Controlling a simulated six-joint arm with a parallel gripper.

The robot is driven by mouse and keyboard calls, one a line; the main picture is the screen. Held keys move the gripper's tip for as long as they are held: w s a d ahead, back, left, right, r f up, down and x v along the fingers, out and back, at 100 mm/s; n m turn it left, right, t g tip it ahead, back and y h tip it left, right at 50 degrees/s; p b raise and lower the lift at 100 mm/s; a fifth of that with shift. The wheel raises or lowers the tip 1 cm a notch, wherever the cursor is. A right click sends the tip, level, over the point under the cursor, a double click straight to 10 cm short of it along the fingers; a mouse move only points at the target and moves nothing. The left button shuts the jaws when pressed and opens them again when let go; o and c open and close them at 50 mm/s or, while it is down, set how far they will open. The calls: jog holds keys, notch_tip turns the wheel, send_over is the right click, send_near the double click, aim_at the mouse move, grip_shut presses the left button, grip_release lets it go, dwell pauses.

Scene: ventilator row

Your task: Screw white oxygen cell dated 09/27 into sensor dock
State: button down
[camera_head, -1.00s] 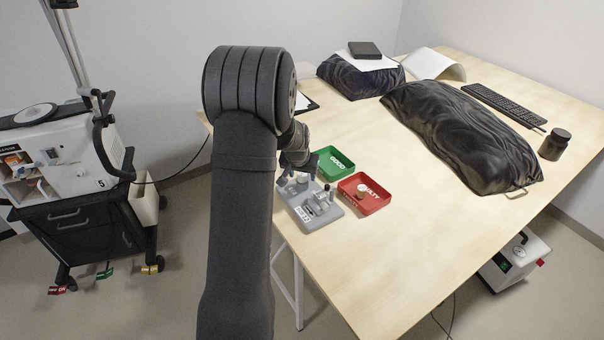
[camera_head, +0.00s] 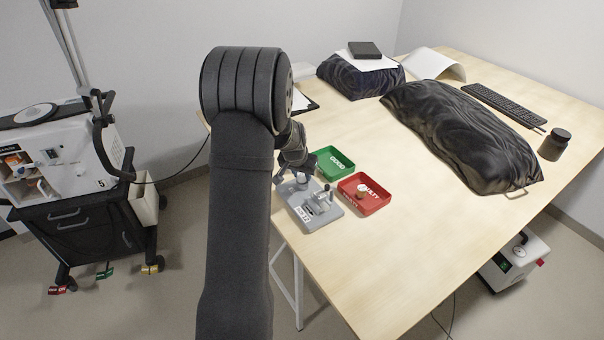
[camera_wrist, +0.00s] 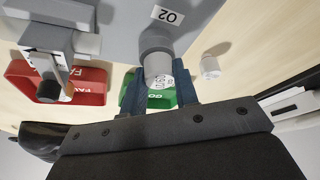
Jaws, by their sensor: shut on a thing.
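My gripper (camera_wrist: 160,92) has its two blue fingers shut on a white oxygen cell (camera_wrist: 157,70) with small printing, too small to read surely. The cell is in line with a grey round socket of the sensor dock (camera_wrist: 112,22), and its end meets the socket. I cannot tell how deep it sits in the thread. In the head view, my gripper (camera_head: 303,178) is low over the back of the grey dock (camera_head: 325,218); the held cell is mostly hidden there.
A red FAULTY tray (camera_head: 378,207) holds small items right of the dock. A green GOOD tray (camera_head: 347,172) lies behind it. Another white cylinder (camera_wrist: 210,67) stands apart near the dock in the wrist view. A black-covered bundle (camera_head: 460,130) lies farther right; front table is clear.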

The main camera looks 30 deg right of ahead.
jog(key=shift+m, duration=0.7)
jog(key=shift+g, duration=0.4)
jog(key=shift+m+g, duration=0.4)
jog(key=shift+m, duration=0.9)
jog(key=c, duration=1)
grip_release()
jog(key=shift+c, duration=0.2)
jog(key=shift+h, duration=0.3)
jog(key=shift+r, duration=3.5)
